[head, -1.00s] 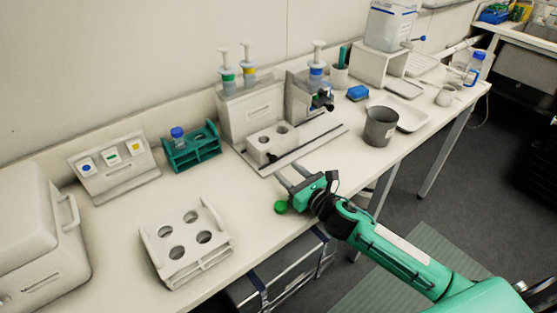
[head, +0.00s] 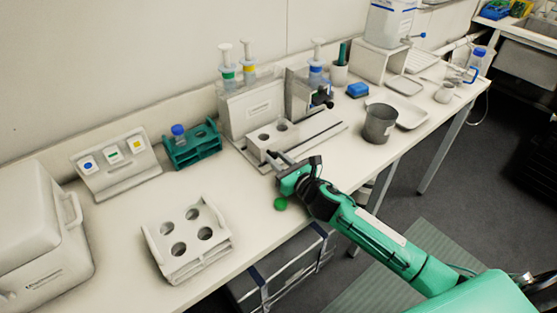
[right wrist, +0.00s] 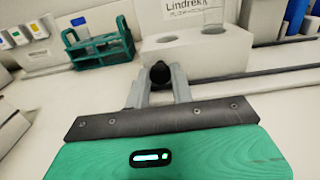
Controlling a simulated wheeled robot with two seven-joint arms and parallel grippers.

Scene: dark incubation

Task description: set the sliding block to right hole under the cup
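The white sliding block (head: 263,150) with two round holes on top sits at the left part of the rail base in front of the dispenser (head: 252,112). It also shows in the right wrist view (right wrist: 195,62). A faint clear vessel (right wrist: 212,14) shows at or just above its right hole. My right gripper (head: 276,160) is at the block's front side. In the right wrist view a black knob (right wrist: 160,74) on the block's front lies between the two fingers, which stand apart. I cannot tell whether they touch it. My left gripper is not in view.
The black-knobbed dispenser holder (head: 321,100) stands at the rail's right. A grey metal cup (head: 379,126) and a white tray (head: 412,118) are farther right. A teal rack (head: 193,153) and a white four-hole rack (head: 186,243) stand left. A green round thing (head: 281,203) lies near the table edge.

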